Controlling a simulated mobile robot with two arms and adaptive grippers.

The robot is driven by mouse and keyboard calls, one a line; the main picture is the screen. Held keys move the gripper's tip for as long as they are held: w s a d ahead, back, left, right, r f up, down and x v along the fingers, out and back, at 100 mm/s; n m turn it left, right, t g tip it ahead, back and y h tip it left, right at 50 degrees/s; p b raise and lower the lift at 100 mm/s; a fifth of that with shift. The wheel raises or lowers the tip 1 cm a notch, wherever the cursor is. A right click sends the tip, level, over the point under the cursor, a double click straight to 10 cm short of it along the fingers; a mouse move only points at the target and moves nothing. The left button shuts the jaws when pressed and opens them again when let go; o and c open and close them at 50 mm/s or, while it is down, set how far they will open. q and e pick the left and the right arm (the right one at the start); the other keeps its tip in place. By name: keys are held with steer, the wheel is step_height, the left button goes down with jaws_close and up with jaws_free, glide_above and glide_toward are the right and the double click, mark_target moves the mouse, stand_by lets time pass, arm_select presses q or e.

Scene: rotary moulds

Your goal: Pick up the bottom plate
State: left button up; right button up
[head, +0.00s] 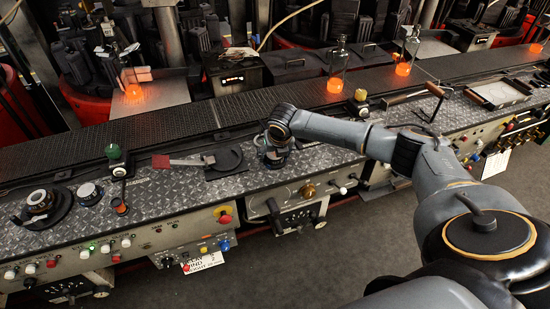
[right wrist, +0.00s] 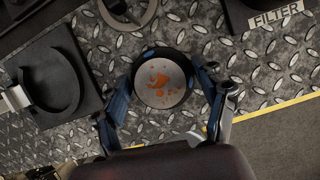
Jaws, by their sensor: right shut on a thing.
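In the right wrist view, a round grey plate with orange rust-like stains (right wrist: 160,84) and a dark rim sits between the fingers of my right gripper (right wrist: 166,72). I take it for the bottom plate. The blue-grey fingers are closed on its left and right sides. Diamond-tread metal shows around it; I cannot tell whether it rests on the surface or is just above. In the head view, my right gripper (head: 275,150) points down at the bench near its front edge and mostly hides the plate. My left gripper is not in view.
A black round dish on a square base (head: 228,159) lies left of my right gripper; it also shows in the wrist view (right wrist: 52,80). A FILTER label (right wrist: 277,17) is at upper right there. Glowing bottles (head: 336,70) stand behind the bench (head: 160,190). Several knobs line its front.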

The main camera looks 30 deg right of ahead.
steer(key=shift+r, duration=0.1)
steer(key=shift+w+r, duration=0.15)
steer(key=shift+r, duration=0.3)
step_height(320, 180, up, 2)
steer(key=shift+r+b, duration=0.15)
steer(key=shift+b, duration=0.2)
steer(key=s+a+r+b, duration=0.3)
steer(key=a+r, duration=0.6)
steer(key=a, duration=0.4)
steer(key=shift+a+r+b, duration=0.3)
steer(key=shift+a+r, duration=0.1)
